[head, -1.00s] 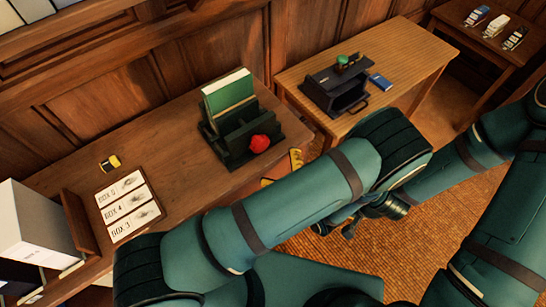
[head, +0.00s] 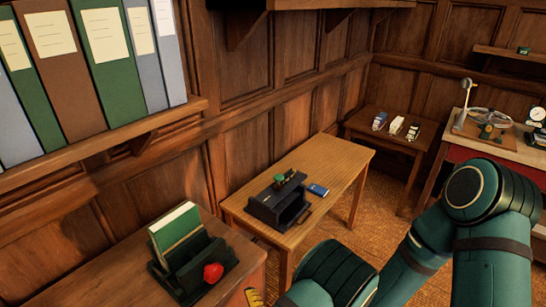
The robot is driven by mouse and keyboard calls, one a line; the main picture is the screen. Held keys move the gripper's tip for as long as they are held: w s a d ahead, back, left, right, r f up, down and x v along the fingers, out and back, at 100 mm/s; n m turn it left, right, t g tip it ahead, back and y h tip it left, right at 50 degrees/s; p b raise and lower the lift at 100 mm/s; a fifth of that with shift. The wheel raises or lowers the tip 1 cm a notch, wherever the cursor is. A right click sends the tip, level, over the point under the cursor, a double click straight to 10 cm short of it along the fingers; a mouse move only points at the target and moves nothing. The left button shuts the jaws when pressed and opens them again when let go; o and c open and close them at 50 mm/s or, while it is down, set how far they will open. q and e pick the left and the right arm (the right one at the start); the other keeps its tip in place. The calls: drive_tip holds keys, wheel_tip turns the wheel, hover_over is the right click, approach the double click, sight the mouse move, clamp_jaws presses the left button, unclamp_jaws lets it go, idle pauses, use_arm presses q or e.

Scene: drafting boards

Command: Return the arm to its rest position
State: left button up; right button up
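Two of my teal arm parts show. One arm part (head: 335,272) rises at the bottom, right of centre, in front of the floor. The other arm (head: 490,215) bends at a dark round joint at the right. Neither gripper is within the picture, so I cannot see whether they are open, shut or holding anything. The wrists and hands are hidden below the frame or behind the arm links.
A desk (head: 90,270) at lower left bears a green file rack (head: 190,262) with a red object (head: 213,272). A wooden table (head: 345,165) holds a black box (head: 277,207) and a blue item (head: 318,190). Binders (head: 110,70) stand on a shelf. Open orange-brown floor (head: 385,210) lies beyond.

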use_arm(q)
wheel_tip(320, 180, down, 15)
drive_tip(key=w+a+n+g+h+b, duration=0.1)
drive_tip(key=n+g+h+b, duration=0.5)
drive_tip(key=n+h, duration=0.5)
drive_tip(key=s+f+n+g+h+b, duration=0.2)
drive_tip(key=s+n+g+h+b, duration=0.1)
drive_tip(key=s+n+h+b, duration=0.2)
drive_tip(key=s+n+h, duration=0.2)
drive_tip(key=n, duration=0.2)
drive_tip(key=shift+s+d+n, duration=0.15)
drive_tip(key=shift+s+n, duration=0.05)
drive_tip(key=shift+n, duration=0.1)
use_arm(e)
wheel_tip(320, 180, down, 12)
drive_tip(key=s, duration=0.1)
drive_tip(key=shift+a+f, duration=0.2)
drive_tip(key=shift+f, duration=0.05)
use_arm(q)
drive_tip(key=shift+f, duration=0.1)
idle(4.1)
